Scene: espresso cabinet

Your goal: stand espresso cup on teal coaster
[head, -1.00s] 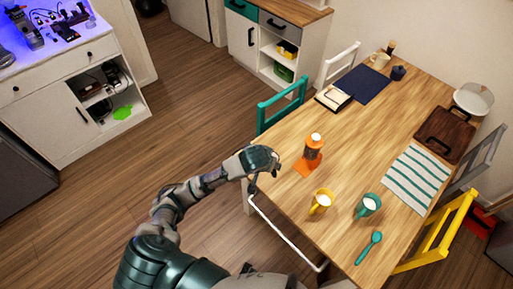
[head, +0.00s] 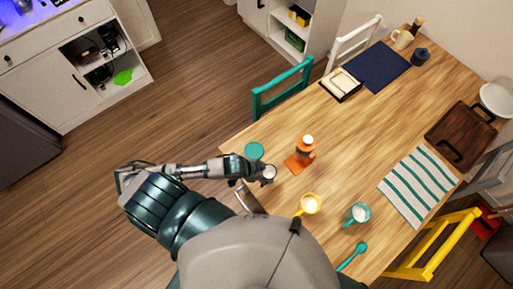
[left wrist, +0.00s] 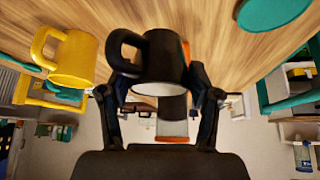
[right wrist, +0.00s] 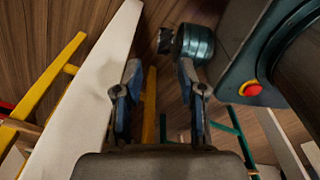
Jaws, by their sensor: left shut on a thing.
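The espresso cup (left wrist: 163,58) is dark with a handle on its left in the left wrist view. My left gripper (left wrist: 160,78) is shut on it, one finger on each side. In the head view the cup (head: 269,173) shows at the tip of my left gripper (head: 262,172), by the table's near edge. The round teal coaster (head: 254,151) lies bare just beyond the gripper. It also shows at the top right of the left wrist view (left wrist: 272,10), apart from the cup. I cannot tell the cup's height. My right gripper (right wrist: 160,82) is open and empty.
An orange bottle (head: 305,147) stands on an orange mat (head: 294,167) right of the coaster. A yellow mug (head: 311,204), a teal mug (head: 357,213) and a teal spoon (head: 352,257) are nearer. A teal chair (head: 283,92) stands at the table's far left side.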

